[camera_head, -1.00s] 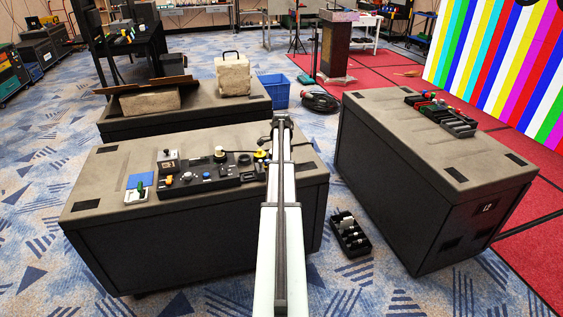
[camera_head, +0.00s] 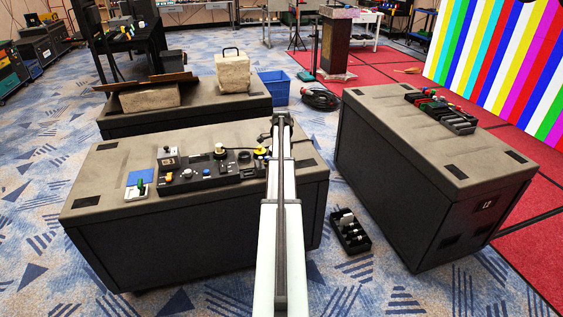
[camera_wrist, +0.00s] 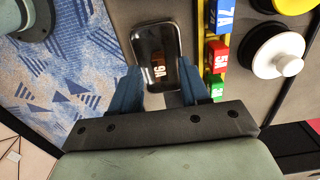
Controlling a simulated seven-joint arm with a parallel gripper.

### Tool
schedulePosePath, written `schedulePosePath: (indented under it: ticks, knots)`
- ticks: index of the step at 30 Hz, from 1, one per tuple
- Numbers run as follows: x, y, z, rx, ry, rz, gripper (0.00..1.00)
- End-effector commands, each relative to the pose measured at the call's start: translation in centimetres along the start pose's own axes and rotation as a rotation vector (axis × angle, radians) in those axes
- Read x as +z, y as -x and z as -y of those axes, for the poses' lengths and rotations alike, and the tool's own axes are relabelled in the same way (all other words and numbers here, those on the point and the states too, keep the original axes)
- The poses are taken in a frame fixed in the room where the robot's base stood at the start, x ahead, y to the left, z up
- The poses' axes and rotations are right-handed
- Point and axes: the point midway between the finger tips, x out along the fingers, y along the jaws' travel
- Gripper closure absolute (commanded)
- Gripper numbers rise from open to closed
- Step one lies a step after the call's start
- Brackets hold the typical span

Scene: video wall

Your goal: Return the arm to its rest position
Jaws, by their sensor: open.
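My arm reaches forward over the near case (camera_head: 110,165) in the head view. Its far end is above the case's right part, and the fingers cannot be made out there. In the wrist view my gripper (camera_wrist: 158,70) is open, with two blue fingers apart. A glossy black rounded piece marked 9A (camera_wrist: 155,48) shows between and beyond the fingertips. I cannot tell whether the fingers touch it. Nothing is visibly held.
Blue 7A (camera_wrist: 225,15), red 5A (camera_wrist: 217,55) and green (camera_wrist: 216,86) blocks stand beside the right finger, near a white knob (camera_wrist: 277,56). A control panel (camera_head: 205,172) lies on the near case. Another case (camera_head: 420,140) stands right, a black tray (camera_head: 350,232) between them on the floor.

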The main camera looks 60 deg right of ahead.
Motion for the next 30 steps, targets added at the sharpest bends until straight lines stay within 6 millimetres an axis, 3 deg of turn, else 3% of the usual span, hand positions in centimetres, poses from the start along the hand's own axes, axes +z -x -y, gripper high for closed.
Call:
schedulePosePath:
  ticks: [30]
  knots:
    - [0.0, 5.5, 0.0, 0.000, 0.000, 0.000, 0.55]
